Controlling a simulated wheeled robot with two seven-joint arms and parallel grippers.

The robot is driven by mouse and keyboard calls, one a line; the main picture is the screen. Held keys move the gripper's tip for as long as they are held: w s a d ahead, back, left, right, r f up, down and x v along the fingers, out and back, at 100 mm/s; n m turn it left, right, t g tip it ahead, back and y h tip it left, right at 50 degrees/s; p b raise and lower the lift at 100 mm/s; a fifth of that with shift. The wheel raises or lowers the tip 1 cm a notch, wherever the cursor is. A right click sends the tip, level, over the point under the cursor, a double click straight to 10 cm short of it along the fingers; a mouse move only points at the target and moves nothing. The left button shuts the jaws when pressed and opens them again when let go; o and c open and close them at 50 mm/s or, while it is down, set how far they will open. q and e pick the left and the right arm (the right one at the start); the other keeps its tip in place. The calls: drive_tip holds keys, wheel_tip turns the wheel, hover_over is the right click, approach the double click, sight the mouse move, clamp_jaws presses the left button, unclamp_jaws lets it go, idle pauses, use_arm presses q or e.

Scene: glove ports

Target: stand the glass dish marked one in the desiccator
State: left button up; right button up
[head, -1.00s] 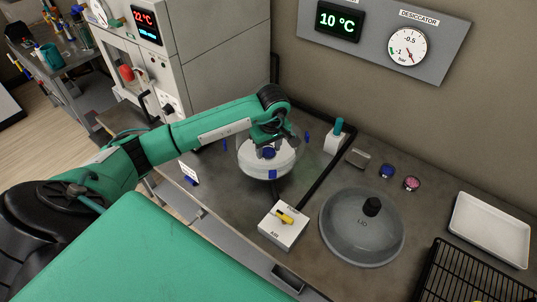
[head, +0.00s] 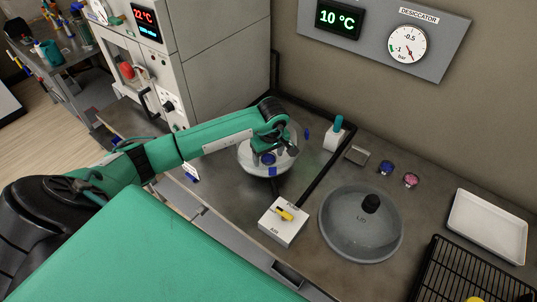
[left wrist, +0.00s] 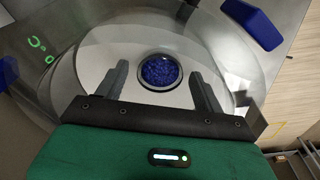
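The desiccator (head: 246,166) is a round clear bowl with a pale plate inside and blue clips around its rim; it also fills much of the left wrist view (left wrist: 98,60). My left gripper (head: 270,153) is over and partly inside the bowl. In the left wrist view its fingers (left wrist: 163,88) are spread apart. A round, dark-rimmed patch of blue granules (left wrist: 160,72) shows between and beyond them; I cannot tell whether it is a dish or an opening in the plate. No mark one is legible on any dish. My right gripper is not in view.
Small blue (head: 386,167) and pink (head: 411,180) round items stand at the back. A white tray (head: 488,226) and black rack (head: 460,270) are at right.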

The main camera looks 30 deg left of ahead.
use_arm(q)
drive_tip(key=shift+r, duration=0.1)
drive_tip(key=shift+r+p, duration=0.2)
drive_tip(key=shift+p, duration=0.1)
wheel_tip(320, 180, up, 12)
drive_tip(key=d+b, duration=0.1)
drive_tip(key=b, duration=0.3)
drive_tip(key=shift+s+d+f, duration=0.15)
drive_tip(key=shift+s+f, duration=0.05)
drive_tip(key=shift+s, duration=0.1)
